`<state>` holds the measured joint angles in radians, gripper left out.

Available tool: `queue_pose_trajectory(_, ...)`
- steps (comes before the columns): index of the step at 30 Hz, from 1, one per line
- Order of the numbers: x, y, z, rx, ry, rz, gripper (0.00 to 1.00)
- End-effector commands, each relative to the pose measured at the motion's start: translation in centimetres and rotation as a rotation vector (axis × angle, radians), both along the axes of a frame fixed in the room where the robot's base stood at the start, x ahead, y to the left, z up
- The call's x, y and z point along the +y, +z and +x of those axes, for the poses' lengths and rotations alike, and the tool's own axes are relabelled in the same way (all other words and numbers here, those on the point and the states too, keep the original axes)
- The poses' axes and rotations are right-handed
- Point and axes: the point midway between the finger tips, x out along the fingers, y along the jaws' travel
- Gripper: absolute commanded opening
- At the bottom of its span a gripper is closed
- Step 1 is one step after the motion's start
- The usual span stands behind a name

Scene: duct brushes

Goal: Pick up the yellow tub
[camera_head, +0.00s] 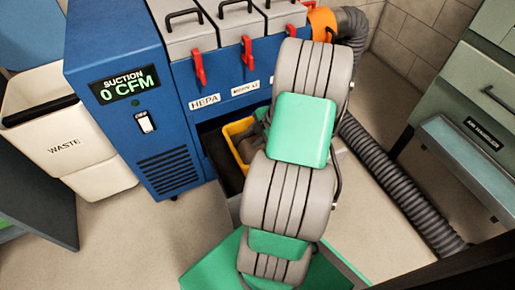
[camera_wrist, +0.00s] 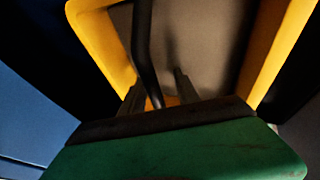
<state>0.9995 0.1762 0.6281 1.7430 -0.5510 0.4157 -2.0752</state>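The yellow tub (camera_head: 232,132) sits in the dark opening low in the blue suction cabinet. My arm hides its right part in the head view. In the wrist view the tub's yellow walls (camera_wrist: 280,50) rise left and right around a grey-brown inside. A black bar (camera_wrist: 145,50), which looks like the tub's handle, runs down between the two grey fingers of my gripper (camera_wrist: 160,93). The fingers stand apart, one on each side of the bar; I cannot tell if they touch it. My gripper's fingertips are hidden in the head view.
The blue cabinet (camera_head: 125,50) with grey lidded boxes and red latches surrounds the opening. A white waste bin (camera_head: 75,145) stands left. A grey ribbed hose (camera_head: 400,190) lies along the right, before a green-grey cabinet (camera_head: 475,95).

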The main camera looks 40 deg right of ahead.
Motion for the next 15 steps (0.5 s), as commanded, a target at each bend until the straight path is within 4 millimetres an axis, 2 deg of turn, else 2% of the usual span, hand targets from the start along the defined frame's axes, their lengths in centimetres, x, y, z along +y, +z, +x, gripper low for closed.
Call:
queue_pose_trajectory(6, 0.0, 0.0, 0.01, 0.0, 0.0, 0.0, 0.38)
queue_pose_trajectory(15, 0.0, 0.0, 0.0, 0.0, 0.0, 0.0, 0.14)
